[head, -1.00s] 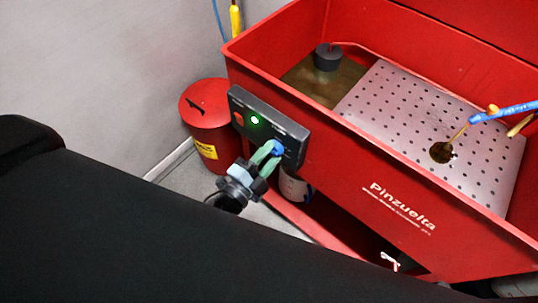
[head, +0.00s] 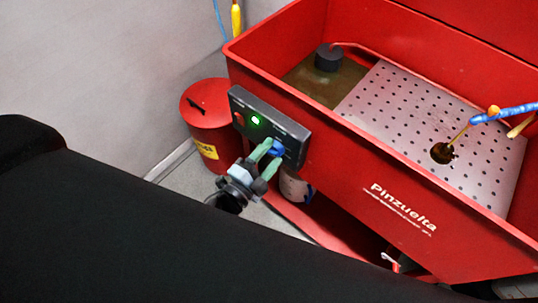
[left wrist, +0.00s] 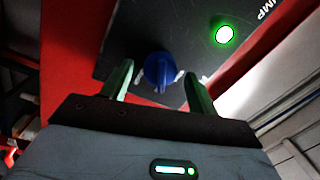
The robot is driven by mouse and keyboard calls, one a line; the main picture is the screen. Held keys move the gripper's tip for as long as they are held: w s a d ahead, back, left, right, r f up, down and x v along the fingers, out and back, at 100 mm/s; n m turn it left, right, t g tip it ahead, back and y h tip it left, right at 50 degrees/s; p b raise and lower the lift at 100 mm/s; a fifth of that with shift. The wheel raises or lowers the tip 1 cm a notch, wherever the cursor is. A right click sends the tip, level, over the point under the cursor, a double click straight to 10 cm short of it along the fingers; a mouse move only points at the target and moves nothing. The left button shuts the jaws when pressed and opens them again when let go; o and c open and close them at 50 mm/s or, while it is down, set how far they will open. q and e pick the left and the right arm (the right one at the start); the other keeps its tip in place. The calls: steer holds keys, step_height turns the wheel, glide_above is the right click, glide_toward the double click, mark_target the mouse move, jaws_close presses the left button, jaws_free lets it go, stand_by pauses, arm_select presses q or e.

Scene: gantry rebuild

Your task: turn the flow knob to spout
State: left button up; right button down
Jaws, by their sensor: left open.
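The blue flow knob (head: 277,148) is on the dark control panel (head: 293,128) on the red washer's front. In the left wrist view the knob (left wrist: 159,70) has its raised bar roughly upright in the picture, with pale marks on both sides. My left gripper (head: 271,154) is open, its green fingers on either side of the knob. In the left wrist view the fingers (left wrist: 158,82) show gaps to the knob on both sides. The panel's lettering near the knob is too small to read. My right gripper is not in view.
A green light (head: 255,119) glows on the panel beside a red button (head: 239,118). A brown stream runs from the blue hose tip (head: 490,116) towards a dark hole in the perforated tray (head: 400,110). A red bin (head: 207,120) stands left of the washer (head: 345,165).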

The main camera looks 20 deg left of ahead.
arm_select(q)
steer(key=v, duration=0.8)
steer(key=shift+b, duration=0.45)
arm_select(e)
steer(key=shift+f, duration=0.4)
arm_select(q)
steer(key=s+a+f+n+g+y+p, duration=0.2)
steer(key=s+n+g+p, duration=0.2)
steer(key=s+n, duration=0.4)
steer(key=s+a+f+n+g+y+p, duration=0.1)
steer(key=s+a+f+n+g+p, duration=0.1)
steer(key=s+n, duration=0.5)
steer(key=s+f+g+p, duration=0.1)
steer(key=s+g+p, duration=0.1)
steer(key=s, duration=0.3)
steer(key=shift+s+a+f+n+g+y+p, duration=0.25)
steer(key=shift+n+g+y+p, duration=0.15)
steer(key=shift+g, duration=0.1)
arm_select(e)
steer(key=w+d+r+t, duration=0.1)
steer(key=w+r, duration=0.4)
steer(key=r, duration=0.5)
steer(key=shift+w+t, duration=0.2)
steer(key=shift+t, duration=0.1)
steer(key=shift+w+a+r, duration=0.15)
